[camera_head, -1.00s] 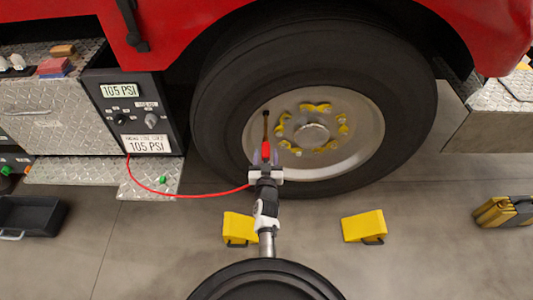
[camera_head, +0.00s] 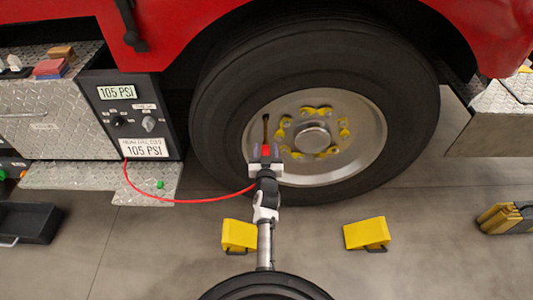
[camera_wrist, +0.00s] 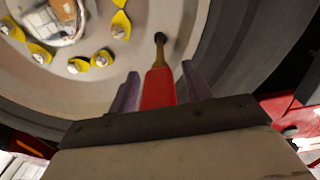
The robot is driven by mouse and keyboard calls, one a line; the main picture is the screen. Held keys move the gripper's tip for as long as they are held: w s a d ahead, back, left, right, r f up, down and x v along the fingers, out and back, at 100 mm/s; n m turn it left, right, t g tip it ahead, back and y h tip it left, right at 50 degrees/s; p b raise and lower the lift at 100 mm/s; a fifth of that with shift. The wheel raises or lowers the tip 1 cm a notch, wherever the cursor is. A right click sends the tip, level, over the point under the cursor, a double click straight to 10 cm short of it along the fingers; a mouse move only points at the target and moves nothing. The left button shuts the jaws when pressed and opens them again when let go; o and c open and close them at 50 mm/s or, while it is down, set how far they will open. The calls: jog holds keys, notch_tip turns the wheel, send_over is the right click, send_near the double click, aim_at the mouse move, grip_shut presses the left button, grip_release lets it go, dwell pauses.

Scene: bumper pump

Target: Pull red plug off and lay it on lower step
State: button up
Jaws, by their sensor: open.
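The red plug (camera_head: 265,151) sits at the end of a brass valve stem (camera_head: 266,128) that stands out in front of the wheel. In the wrist view the plug (camera_wrist: 158,89) is upright between my two purple fingers. My gripper (camera_wrist: 158,88) is open, with a gap showing on each side of the plug; in the head view my gripper (camera_head: 266,156) is just below the wheel hub. A red hose (camera_head: 200,201) runs from the panel towards the plug; its end is hidden by my gripper. The lower step (camera_head: 90,178) is the diamond-plate ledge at left.
A small green cap (camera_head: 160,184) lies on the step's right part. A gauge panel (camera_head: 130,112) reading 105 PSI stands above it. Two yellow wheel chocks (camera_head: 239,235) lie on the floor by the tyre (camera_head: 225,125). A black bin (camera_head: 28,222) is at far left.

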jog(key=shift+w+r, duration=0.15)
jog(key=shift+r, duration=0.25)
grip_shut()
dwell(0.4)
jog(key=shift+s+f+p, duration=0.25)
jog(key=shift+s+p, duration=0.75)
jog(key=shift+s, duration=0.15)
jog(key=s+p, duration=0.2)
jog(key=s, duration=0.1)
jog(key=shift+s+p, duration=0.3)
jog(key=shift+s, duration=0.1)
jog(key=shift+a+f, duration=0.1)
